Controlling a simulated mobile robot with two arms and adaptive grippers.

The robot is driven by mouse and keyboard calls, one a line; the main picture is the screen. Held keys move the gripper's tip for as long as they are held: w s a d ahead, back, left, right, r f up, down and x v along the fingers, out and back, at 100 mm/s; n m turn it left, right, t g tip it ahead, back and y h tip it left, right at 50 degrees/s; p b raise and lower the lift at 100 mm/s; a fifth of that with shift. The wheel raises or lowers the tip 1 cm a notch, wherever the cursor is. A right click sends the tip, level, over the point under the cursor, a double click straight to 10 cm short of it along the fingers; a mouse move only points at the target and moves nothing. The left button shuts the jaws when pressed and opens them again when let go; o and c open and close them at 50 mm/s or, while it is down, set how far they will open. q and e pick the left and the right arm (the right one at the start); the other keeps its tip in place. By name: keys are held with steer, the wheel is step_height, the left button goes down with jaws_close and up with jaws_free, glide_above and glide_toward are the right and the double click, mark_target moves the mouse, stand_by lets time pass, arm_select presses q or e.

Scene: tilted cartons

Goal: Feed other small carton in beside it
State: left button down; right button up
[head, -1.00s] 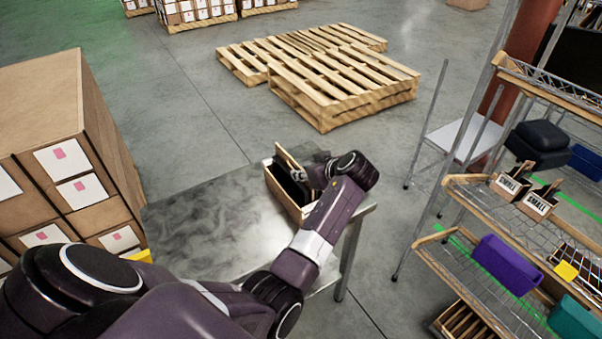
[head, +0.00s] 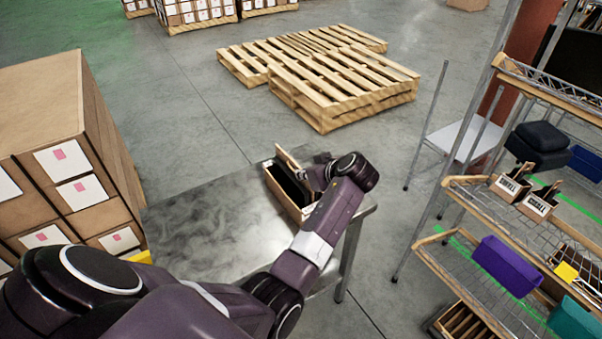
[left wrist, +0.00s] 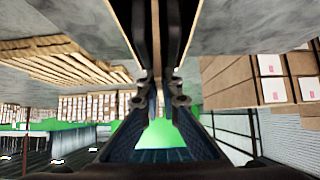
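Two small cartons (head: 508,187) (head: 541,201) marked SMALL stand side by side on the shelf rack. My right gripper is not in view.
Stacked brown boxes (head: 60,110) stand left of the table. Wooden pallets (head: 340,88) lie on the floor beyond it. The wire rack (head: 465,181) at right also holds a purple bin (head: 505,264) and a teal bin (head: 575,322). The table's left half is clear.

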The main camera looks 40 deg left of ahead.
arm_select(q)
steer(key=shift+w+r, duration=0.1)
steer(key=shift+r, duration=0.3)
step_height(320, 180, up, 8)
steer(key=p, duration=0.6)
steer(key=shift+f, duration=0.3)
steer(key=shift+f, duration=0.1)
